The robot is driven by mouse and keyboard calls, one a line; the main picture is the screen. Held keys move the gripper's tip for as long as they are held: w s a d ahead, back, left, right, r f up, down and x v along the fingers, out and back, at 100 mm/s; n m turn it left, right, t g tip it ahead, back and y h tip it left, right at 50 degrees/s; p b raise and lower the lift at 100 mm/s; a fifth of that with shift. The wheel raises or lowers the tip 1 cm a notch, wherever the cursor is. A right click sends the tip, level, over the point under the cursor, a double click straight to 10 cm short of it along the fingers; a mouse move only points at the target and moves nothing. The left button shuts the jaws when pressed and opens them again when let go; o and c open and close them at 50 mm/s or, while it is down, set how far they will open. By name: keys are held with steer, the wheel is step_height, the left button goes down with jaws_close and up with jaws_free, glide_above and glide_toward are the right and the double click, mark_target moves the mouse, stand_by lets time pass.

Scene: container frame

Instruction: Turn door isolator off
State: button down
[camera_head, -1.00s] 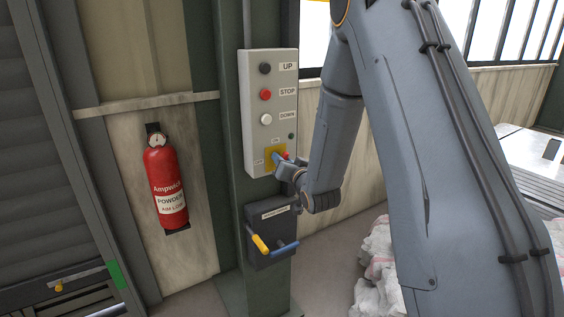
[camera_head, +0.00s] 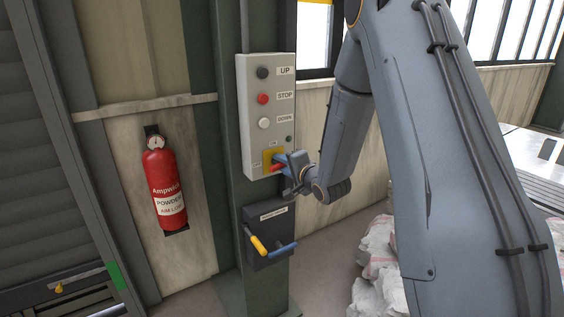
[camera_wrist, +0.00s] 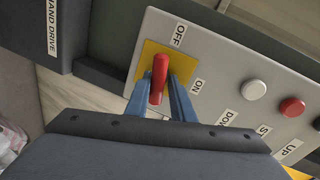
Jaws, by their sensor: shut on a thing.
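The door isolator is a red handle (camera_wrist: 160,75) on a yellow plate (camera_wrist: 148,56) low on the grey control box (camera_head: 249,110). In the wrist view, OFF and ON labels stand beside the plate. My gripper (camera_wrist: 159,92) has its blue fingers on either side of the red handle and is shut on it. In the head view the handle (camera_head: 277,168) shows just below the blue fingers (camera_head: 283,160), partly hidden by them. I cannot tell the handle's exact angle between the two labels.
UP (camera_head: 263,73), STOP (camera_head: 263,98) and DOWN (camera_head: 264,123) buttons sit above the isolator. A hand drive box (camera_head: 266,225) with yellow and blue handles is close below. A red fire extinguisher (camera_head: 164,190) hangs to the left. White sacks (camera_head: 380,250) lie at lower right.

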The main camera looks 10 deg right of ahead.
steer(key=shift+d+m+p, duration=0.1)
steer(key=shift+m+p, duration=0.3)
steer(key=shift+m, duration=0.6)
steer(key=c, duration=1.8)
jaws_free()
steer(key=b+v, duration=0.2)
steer(key=v, duration=0.5)
steer(key=shift+s+d, duration=0.25)
steer(key=shift+s, duration=0.05)
